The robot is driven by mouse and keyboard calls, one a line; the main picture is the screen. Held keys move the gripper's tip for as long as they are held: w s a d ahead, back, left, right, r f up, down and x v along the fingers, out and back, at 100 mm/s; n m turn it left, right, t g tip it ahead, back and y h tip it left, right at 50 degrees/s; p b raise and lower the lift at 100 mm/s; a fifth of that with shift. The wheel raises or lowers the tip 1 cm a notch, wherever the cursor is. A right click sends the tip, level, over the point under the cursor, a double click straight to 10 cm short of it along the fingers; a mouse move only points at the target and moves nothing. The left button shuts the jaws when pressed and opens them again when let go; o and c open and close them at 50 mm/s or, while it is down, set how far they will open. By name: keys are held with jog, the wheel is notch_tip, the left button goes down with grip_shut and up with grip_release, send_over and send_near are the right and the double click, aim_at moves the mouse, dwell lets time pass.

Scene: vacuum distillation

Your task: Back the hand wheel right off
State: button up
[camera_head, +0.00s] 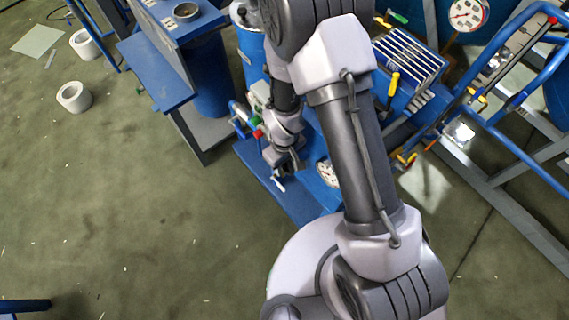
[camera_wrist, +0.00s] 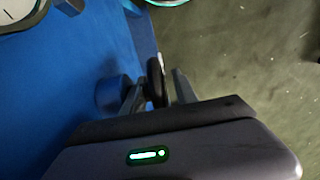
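The hand wheel (camera_wrist: 156,80) shows in the wrist view as a dark wheel seen nearly edge-on, beside a short blue cylinder (camera_wrist: 110,93). My gripper (camera_wrist: 160,82) has one finger on each side of the wheel. A narrow gap seems to show by the right finger, but whether the fingers press on the wheel is too dark to tell. In the head view my gripper (camera_head: 283,168) is low at the front of the blue stand (camera_head: 299,202). My wrist and gripper hide the wheel there.
A round gauge (camera_head: 327,173) is close to the right of my gripper; a dial (camera_wrist: 15,12) also shows in the wrist view. Red and green knobs (camera_head: 257,133) are just behind my wrist. A blue bench (camera_head: 160,70) stands to the left. The floor in front is clear.

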grip_shut()
jog(key=shift+r, duration=0.15)
jog(key=shift+r+g+p, duration=0.3)
jog(key=shift+p, duration=0.95)
jog(key=shift+s+g+h+p, duration=0.1)
jog(key=shift+g+h+p, duration=0.25)
jog(key=shift+p, duration=0.65)
jog(key=shift+f+g+h, duration=0.4)
jog(key=shift+g+h, duration=0.05)
jog(key=shift+g, duration=0.1)
